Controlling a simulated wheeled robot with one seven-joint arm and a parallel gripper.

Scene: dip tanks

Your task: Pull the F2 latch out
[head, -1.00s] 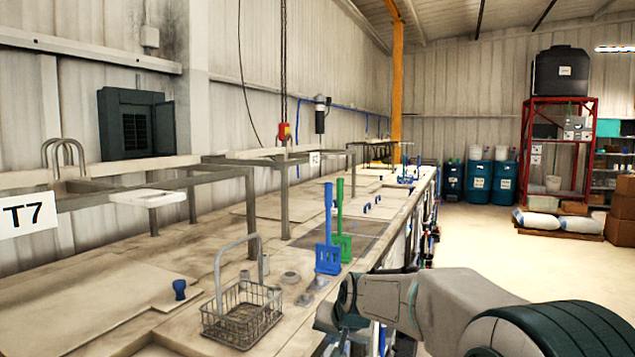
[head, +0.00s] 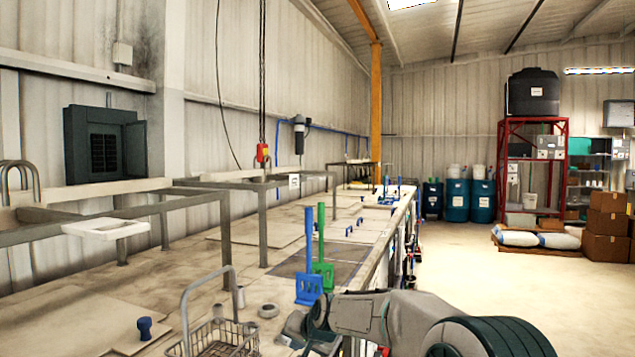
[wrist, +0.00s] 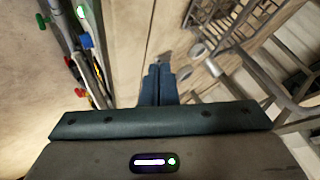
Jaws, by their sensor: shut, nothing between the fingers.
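No part that I can make out as the F2 latch, and no F2 label, is readable in either view. My gripper (wrist: 157,82) shows in the wrist view with its two dark blue fingers side by side and shut, holding nothing. It points down over the tank line's front edge, above the pale counter. In the head view, my gripper (head: 292,332) is low in the middle, beside the wire basket. Several coloured handles and valves (wrist: 82,42) run along the front side of the line.
A wire basket (head: 186,312) with a tall handle stands left of my gripper. A blue paddle (head: 308,285) and a green paddle (head: 322,272) stand upright just behind it. Metal frames (head: 225,235) rise over the counter. The floor (head: 485,265) to the right is clear.

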